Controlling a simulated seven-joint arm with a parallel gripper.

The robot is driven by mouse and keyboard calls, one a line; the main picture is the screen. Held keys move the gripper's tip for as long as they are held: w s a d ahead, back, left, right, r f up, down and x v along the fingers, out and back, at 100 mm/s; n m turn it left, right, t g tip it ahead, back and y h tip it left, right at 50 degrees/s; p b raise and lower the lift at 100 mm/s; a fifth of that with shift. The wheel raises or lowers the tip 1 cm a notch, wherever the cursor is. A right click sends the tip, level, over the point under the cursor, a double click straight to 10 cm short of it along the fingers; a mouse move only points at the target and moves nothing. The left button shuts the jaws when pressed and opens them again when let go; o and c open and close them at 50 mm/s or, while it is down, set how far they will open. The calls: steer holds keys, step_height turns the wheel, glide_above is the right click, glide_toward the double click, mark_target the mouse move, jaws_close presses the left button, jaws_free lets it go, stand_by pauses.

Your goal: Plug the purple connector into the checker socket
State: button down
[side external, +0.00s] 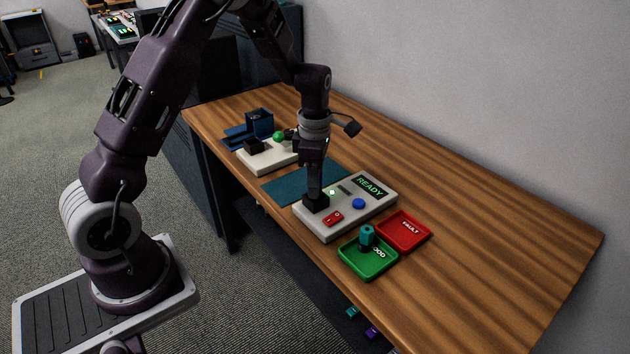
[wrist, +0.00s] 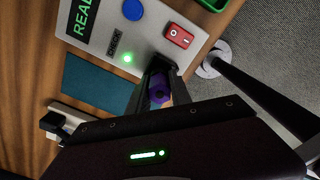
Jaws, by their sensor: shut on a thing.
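The purple connector (wrist: 160,88) is between the fingers of my gripper (wrist: 162,80) in the wrist view. My gripper (side external: 315,190) is shut on it and points down at the near left part of the checker (side external: 330,232), over a black socket block (side external: 316,204). The fingers hide the connector in the side view, and I cannot tell how deep it sits in the socket. The checker's screen (side external: 370,187) reads READY, and a green light (wrist: 127,58) is lit on its panel. A blue button (side external: 358,203) and a red switch (side external: 333,218) are beside the socket.
A green tray (side external: 352,262) marked GOOD holds a teal connector (side external: 367,237). A red tray (side external: 404,229) marked FAULT is empty. A teal mat (side external: 285,187) lies behind the checker. A white unit (side external: 262,160) with a green ball and a blue holder (side external: 259,122) stand farther back.

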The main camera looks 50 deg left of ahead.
steer(key=shift+f, duration=0.5)
steer(key=c, duration=1.1)
jaws_free()
steer(key=shift+s, duration=0.1)
steer(key=shift+c, duration=0.2)
steer(key=o, duration=0.4)
steer(key=shift+d, duration=0.1)
